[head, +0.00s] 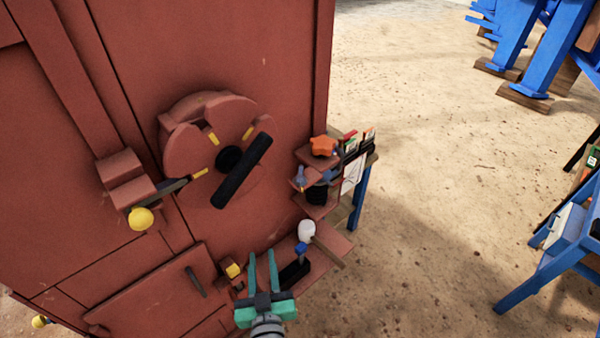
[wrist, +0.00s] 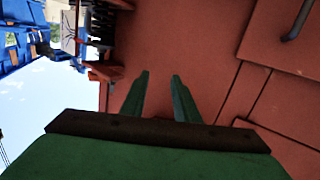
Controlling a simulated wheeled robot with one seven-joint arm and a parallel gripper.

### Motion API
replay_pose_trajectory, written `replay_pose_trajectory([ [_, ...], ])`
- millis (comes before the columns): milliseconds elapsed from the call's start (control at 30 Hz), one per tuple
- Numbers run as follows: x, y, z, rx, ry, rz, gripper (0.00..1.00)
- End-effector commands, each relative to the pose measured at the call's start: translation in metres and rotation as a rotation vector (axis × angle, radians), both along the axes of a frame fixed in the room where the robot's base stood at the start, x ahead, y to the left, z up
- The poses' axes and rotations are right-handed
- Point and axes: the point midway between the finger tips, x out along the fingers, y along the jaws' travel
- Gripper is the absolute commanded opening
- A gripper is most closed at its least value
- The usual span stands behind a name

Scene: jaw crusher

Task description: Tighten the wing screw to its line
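My gripper (head: 262,254) has green fingers and points up in the head view, low in front of the red machine. In the wrist view its two fingers (wrist: 160,76) stand apart with nothing between them. A small grey-blue piece (head: 300,177) on a red bracket at the machine's right edge looks like the wing screw, with a yellow mark beside it. It is above and right of my gripper and apart from it. It is too small to tell its angle to the mark. I cannot pick it out in the wrist view.
The red machine (head: 240,60) carries a round disc with a black handle (head: 241,171), a yellow ball knob (head: 140,218) and an orange star knob (head: 323,146). A white-headed mallet (head: 306,230) lies on a low red ledge right of my gripper. Open ground (head: 430,220) lies to the right.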

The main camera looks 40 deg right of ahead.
Motion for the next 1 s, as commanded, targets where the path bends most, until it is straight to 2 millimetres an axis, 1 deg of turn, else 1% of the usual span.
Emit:
replay_pose_trajectory([
  [33, 0.011, -0.020, 0.017, -0.005, -0.023, -0.046, 0.28],
  [100, 0.021, -0.043, 0.035, -0.007, -0.042, -0.105, 0.28],
  [200, 0.031, -0.073, 0.060, -0.005, -0.069, -0.182, 0.28],
  [300, 0.036, -0.097, 0.081, -0.002, -0.094, -0.245, 0.28],
  [400, 0.038, -0.113, 0.096, 0.004, -0.111, -0.290, 0.28],
  [533, 0.039, -0.124, 0.105, 0.005, -0.121, -0.319, 0.28],
  [667, 0.045, -0.132, 0.106, 0.007, -0.124, -0.325, 0.28],
  [767, 0.054, -0.142, 0.106, 0.007, -0.124, -0.326, 0.28],
  [1000, 0.084, -0.173, 0.107, 0.007, -0.124, -0.325, 0.28],
])
